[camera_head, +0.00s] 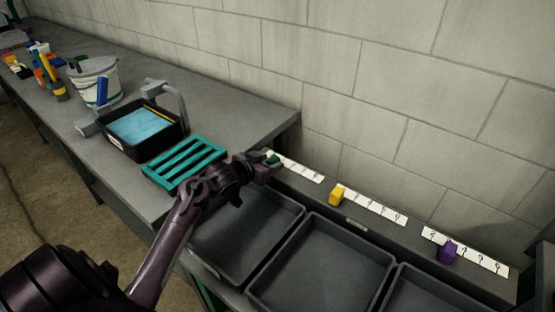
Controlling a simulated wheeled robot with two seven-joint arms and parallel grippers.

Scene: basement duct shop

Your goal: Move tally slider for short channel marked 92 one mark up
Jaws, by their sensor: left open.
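Three tally sliders sit along a grey ledge behind the trays: a green slider (274,158), a yellow slider (337,196) and a purple slider (448,251). Each sits at a white number strip; the middle strip (372,205) and right strip (486,262) show most clearly. The yellow slider is near the left end of its strip. I cannot read a 92 anywhere. My left gripper (269,165) is open at the green slider and partly hides it and its strip; I cannot tell whether they touch. My right gripper is out of view.
Empty dark trays (322,268) stand in front of the ledge. A teal slotted rack (186,162) and a black bin with blue contents (142,124) lie on the workbench at left. A white bucket (104,78) stands behind. A block wall (400,90) rises behind the ledge.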

